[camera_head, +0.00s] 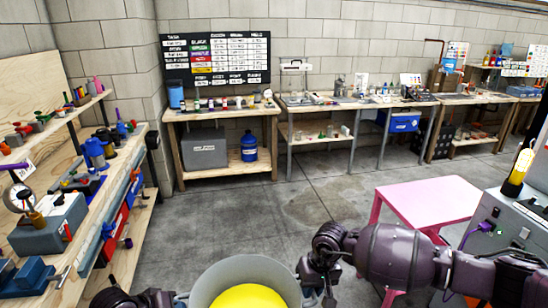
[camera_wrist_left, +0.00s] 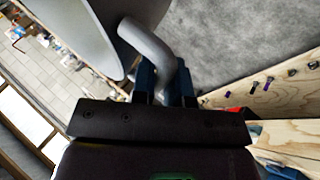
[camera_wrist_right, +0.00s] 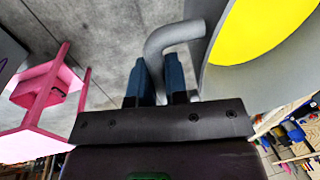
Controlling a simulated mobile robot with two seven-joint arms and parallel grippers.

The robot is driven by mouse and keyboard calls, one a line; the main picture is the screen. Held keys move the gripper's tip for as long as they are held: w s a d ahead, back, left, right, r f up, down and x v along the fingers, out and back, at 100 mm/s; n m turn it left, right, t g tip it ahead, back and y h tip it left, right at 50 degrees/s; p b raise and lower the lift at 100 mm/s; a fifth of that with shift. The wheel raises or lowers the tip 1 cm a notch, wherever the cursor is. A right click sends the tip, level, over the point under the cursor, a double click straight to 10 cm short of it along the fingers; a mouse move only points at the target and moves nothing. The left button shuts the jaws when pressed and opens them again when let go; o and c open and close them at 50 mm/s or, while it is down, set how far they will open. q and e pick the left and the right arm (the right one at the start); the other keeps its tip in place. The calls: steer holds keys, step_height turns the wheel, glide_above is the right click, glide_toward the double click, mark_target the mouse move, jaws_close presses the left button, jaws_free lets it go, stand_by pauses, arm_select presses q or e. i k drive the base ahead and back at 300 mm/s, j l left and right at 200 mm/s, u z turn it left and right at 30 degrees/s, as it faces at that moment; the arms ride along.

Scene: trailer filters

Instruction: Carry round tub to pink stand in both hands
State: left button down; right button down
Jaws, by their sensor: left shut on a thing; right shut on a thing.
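The round tub (camera_head: 206,284) is grey with a yellow inside and shows at the bottom middle of the head view, cut off by the lower edge. My right gripper (camera_head: 318,290) is at its right side; in the right wrist view its blue fingers (camera_wrist_right: 160,85) are shut on the tub's grey handle. My left gripper (camera_wrist_left: 165,85) is shut on the opposite grey handle in the left wrist view. In the head view only part of the left arm shows at the lower left. The pink stand (camera_head: 430,200) is to the right, beyond my right arm, its top bare.
A wooden workbench (camera_head: 75,225) with tools runs along the left. A grey cabinet (camera_head: 515,225) with a yellow lamp (camera_head: 520,168) stands right of the pink stand. Benches (camera_head: 225,112) line the back wall. The concrete floor (camera_head: 280,215) between is clear.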

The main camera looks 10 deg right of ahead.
mark_target(416, 200)
steer(key=i+j+z, duration=0.15)
steer(key=i, duration=0.55)
steer(key=i+z, duration=0.35)
steer(key=i, duration=0.25)
steer(key=i+z, duration=0.45)
steer(key=i, duration=0.15)
steer(key=i+z, duration=0.45)
steer(key=i+j+z, duration=0.15)
steer(key=i+z, duration=0.3)
steer(key=i, duration=0.2)
steer(key=i+z, duration=0.35)
steer(key=i+j+z, duration=0.1)
steer(key=i+z, duration=0.2)
steer(key=k, duration=0.05)
